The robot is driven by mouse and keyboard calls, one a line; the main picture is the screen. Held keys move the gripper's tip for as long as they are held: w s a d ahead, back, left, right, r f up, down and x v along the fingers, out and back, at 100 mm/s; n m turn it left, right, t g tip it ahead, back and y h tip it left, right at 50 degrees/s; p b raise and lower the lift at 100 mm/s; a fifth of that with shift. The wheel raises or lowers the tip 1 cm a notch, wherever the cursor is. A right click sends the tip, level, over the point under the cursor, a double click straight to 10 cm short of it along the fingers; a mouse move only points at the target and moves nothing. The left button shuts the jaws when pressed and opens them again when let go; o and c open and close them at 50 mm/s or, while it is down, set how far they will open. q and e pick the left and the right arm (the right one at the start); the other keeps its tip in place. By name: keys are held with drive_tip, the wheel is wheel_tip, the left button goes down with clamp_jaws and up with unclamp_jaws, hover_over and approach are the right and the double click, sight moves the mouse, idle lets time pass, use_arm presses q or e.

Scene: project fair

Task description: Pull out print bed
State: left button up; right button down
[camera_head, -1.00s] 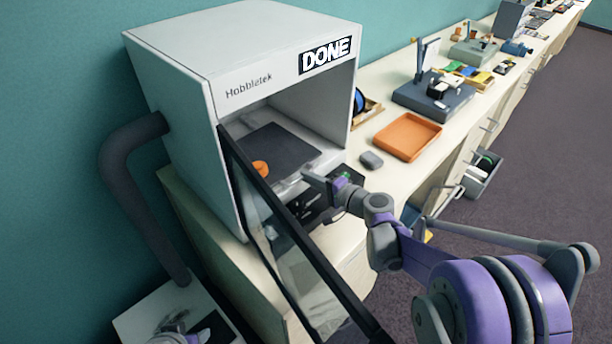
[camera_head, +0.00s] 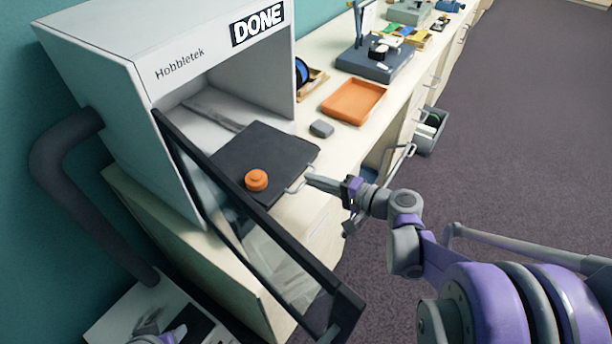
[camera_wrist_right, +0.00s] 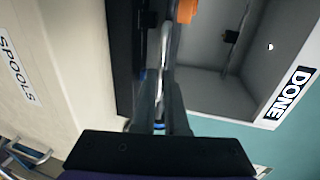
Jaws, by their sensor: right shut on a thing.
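The print bed (camera_head: 262,150) is a dark flat plate that sticks out of the front of the white Hobbletek printer (camera_head: 100,75). An orange round printed part (camera_head: 257,180) sits on it. My right gripper (camera_head: 308,181) is shut on the bed's pale metal handle (camera_head: 296,187) at its front edge. The handle also shows between the fingers in the right wrist view (camera_wrist_right: 163,60). The printer's glass door (camera_head: 250,235) stands open, in front of part of the bed. Part of my left arm (camera_head: 150,338) shows at the bottom left; its fingers cannot be made out.
A grey box (camera_head: 321,128) and an orange tray (camera_head: 354,101) lie on the bench right of the printer. A dark device (camera_head: 375,60) stands beyond. A thick grey hose (camera_head: 60,190) runs down the printer's left side. The floor at right is clear.

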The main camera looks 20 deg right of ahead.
drive_tip(key=shift+d, duration=0.1)
drive_tip(key=c, duration=1.2)
unclamp_jaws()
drive_tip(key=shift+s, duration=0.1)
drive_tip(key=v, duration=1)
drive_tip(key=shift+s+d+r, duration=0.15)
drive_tip(key=shift+s, duration=0.2)
drive_tip(key=s+a+f+n+g+h, duration=0.25)
drive_tip(key=a+f+g, duration=0.25)
drive_tip(key=a+f, duration=0.3)
drive_tip(key=s+a+n+g+h, duration=0.1)
drive_tip(key=s+n+h, duration=0.1)
drive_tip(key=n, duration=0.1)
drive_tip(key=s+a+f+n+h, duration=0.1)
drive_tip(key=s+n+h, duration=0.1)
drive_tip(key=s, duration=0.1)
drive_tip(key=s+f+n+g+h, duration=0.1)
drive_tip(key=s+n+h, duration=0.1)
drive_tip(key=n, duration=0.1)
drive_tip(key=shift+s+a+n+g, duration=0.3)
drive_tip(key=shift+s+a+n, duration=0.05)
drive_tip(key=shift+s+a, duration=0.05)
